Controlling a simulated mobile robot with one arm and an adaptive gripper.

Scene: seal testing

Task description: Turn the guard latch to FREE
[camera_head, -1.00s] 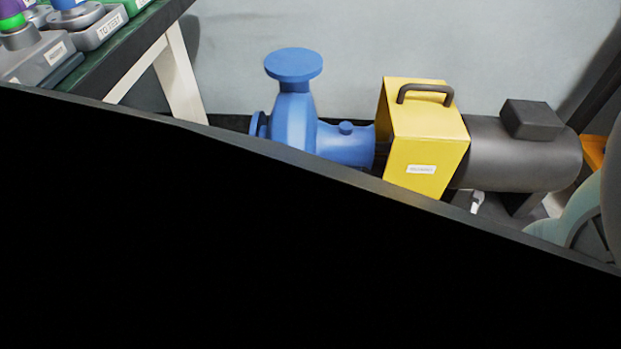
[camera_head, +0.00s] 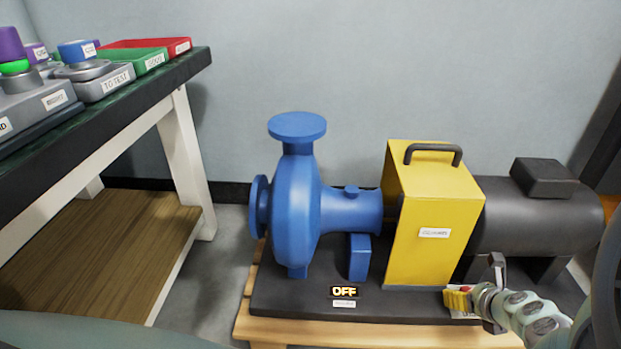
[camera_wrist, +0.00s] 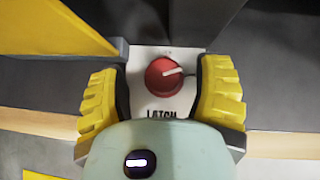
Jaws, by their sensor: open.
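The guard latch (camera_wrist: 160,77) is a round red knob on a white plate marked "LATCH" in the wrist view. Its white pointer points right and slightly up. My gripper (camera_wrist: 162,92) is open, with one yellow-padded finger on each side of the knob. Gaps show between the knob and both pads. I cannot tell the depth between fingertips and knob. The lower part of the plate is hidden by my gripper. In the head view my gripper (camera_head: 468,299) is low at the front right of the yellow guard (camera_head: 430,225), and it mostly covers the latch.
A blue pump (camera_head: 295,210) stands left of the guard and a dark motor (camera_head: 530,215) right of it, on a dark base. An "OFF" sign (camera_head: 344,291) is at the base front. A workbench (camera_head: 150,100) with labelled trays stands at the left.

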